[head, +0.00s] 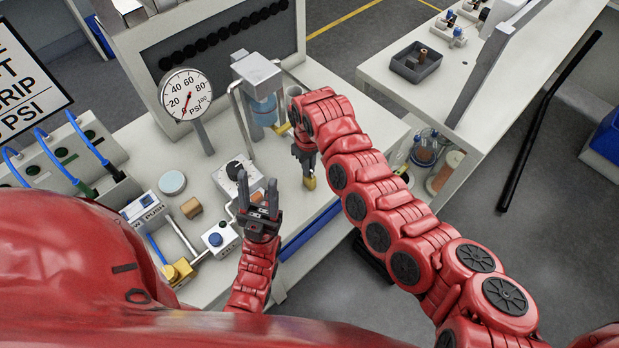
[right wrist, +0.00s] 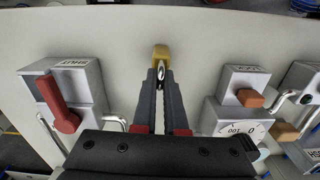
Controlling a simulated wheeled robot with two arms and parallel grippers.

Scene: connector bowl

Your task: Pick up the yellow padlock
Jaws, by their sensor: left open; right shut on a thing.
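The yellow padlock (head: 309,183) shows just below my right gripper (head: 304,160) in the head view, near the front part of the workbench. In the right wrist view the padlock's yellow body (right wrist: 160,51) is at the fingertips, with its metal shackle between them. My right gripper (right wrist: 160,78) is shut on the padlock. I cannot tell whether the padlock touches the bench top. My left gripper (head: 258,205) is open and empty, fingers pointing up in the picture, left of and nearer than the padlock.
A pressure gauge (head: 186,94) stands at the back left of the bench. A grey box with a red lever (right wrist: 62,105) and a box with an orange knob (right wrist: 249,97) flank the gripper in the right wrist view. A second table with a dark bin (head: 416,63) is at right.

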